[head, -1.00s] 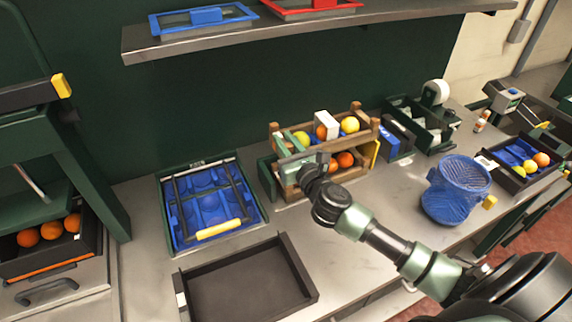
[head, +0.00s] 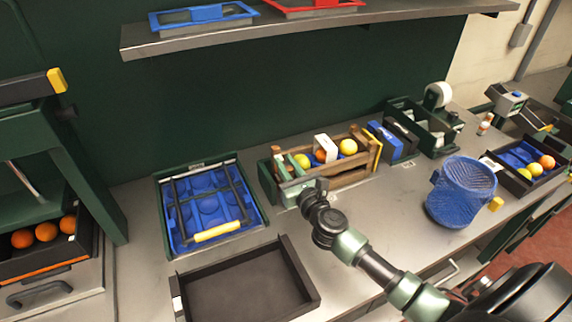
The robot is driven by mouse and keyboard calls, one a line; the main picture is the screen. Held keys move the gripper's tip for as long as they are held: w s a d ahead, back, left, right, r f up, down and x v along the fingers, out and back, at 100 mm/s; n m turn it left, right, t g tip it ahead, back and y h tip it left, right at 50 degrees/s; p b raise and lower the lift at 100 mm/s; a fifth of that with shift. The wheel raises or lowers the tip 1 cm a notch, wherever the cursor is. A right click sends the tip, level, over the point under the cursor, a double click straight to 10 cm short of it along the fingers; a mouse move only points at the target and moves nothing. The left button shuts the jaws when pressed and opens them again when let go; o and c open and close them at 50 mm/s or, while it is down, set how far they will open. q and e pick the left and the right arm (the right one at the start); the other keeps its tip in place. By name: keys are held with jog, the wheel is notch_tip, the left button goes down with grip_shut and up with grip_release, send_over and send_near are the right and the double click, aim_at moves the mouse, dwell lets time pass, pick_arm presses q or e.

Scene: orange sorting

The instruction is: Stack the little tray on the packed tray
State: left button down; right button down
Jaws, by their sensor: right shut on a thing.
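A small wooden tray (head: 352,178) stands at the back of the bench, with yellow and orange fruit (head: 347,147) and a white box (head: 325,147) showing in it. My right gripper (head: 298,188) is shut on the tray's near left end; its jaws and wrist hide that corner. The wooden pieces overlap, so I cannot clearly separate an upper tray from a lower one, or tell whether one rests on the other. My left gripper is not in view.
A blue moulded insert lies in a dark green tray (head: 250,180) at left. An empty black tray (head: 245,285) lies in front. A blue mesh basket (head: 462,192) and a dark green divided bin (head: 420,130) stand right. A shelf (head: 330,24) runs above.

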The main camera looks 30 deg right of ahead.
jog(key=c, duration=1.3)
grip_release()
jog(key=shift+s+r, duration=0.1)
jog(key=shift+r, duration=0.05)
jog(key=s+b, duration=0.2)
jog(key=s, duration=1)
jog(key=shift+a, duration=0.4)
